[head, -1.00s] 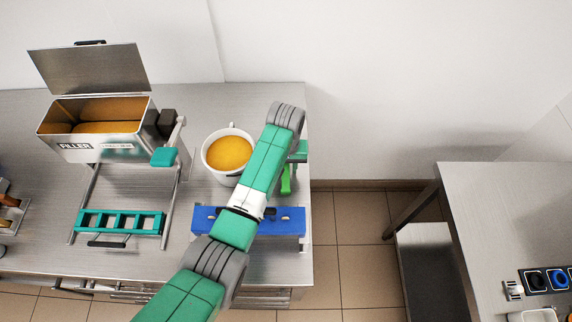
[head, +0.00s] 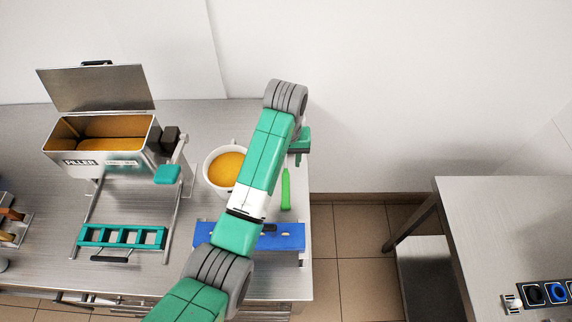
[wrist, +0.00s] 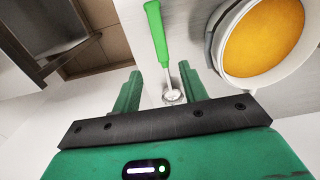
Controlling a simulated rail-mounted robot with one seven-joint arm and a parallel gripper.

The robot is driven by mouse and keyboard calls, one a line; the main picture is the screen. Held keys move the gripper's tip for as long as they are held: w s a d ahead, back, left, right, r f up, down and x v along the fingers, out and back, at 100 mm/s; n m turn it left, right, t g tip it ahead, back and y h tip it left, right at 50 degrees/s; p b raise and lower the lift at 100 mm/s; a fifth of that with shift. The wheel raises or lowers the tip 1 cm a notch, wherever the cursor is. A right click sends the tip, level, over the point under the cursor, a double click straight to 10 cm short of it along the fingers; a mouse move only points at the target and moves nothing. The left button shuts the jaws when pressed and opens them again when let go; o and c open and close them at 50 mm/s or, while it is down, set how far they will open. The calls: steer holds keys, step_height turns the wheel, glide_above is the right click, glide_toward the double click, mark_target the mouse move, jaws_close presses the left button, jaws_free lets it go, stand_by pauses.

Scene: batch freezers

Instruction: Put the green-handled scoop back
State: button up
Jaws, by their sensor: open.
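The green-handled scoop (head: 285,188) is on the steel bench, right of the white tub and behind the blue bar. In the wrist view its green handle (wrist: 156,32) points away from my gripper, and its metal bowl end shows between the fingers, partly hidden by the gripper body. My gripper (wrist: 160,90) is open, with a finger on each side of the bowl end and no visible contact. In the head view my gripper (head: 301,145) is beyond the handle, apart from it and partly hidden by my arm. I cannot tell its height above the bench.
The white tub (head: 212,184) of orange mix stands close left of my arm; it also shows in the wrist view (wrist: 228,75). A blue bar (head: 285,238) lies in front. The filler (head: 100,163) and teal rack (head: 122,236) are left. The bench ends just right of the scoop.

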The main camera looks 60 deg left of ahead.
steer(key=shift+r, duration=0.1)
stand_by(0.3)
steer(key=w+d+r+m+t+y, duration=0.45)
steer(key=w+d+r+t, duration=0.5)
steer(key=w+r, duration=0.65)
steer(key=w+d+r+m+t, duration=0.4)
steer(key=d+r+t, duration=0.1)
steer(key=d+r, duration=0.85)
steer(key=s+d+r+m+t+h, duration=0.2)
steer(key=s+d+r+t, duration=0.3)
steer(key=s+d+r, duration=0.3)
steer(key=s+d+r+m+t+h, duration=0.2)
steer(key=s+d+r+t, duration=0.3)
steer(key=s+d+r, duration=0.3)
steer(key=d+r, duration=0.4)
steer(key=r, duration=0.1)
steer(key=shift+r, duration=0.25)
steer(key=shift+t+h, duration=0.25)
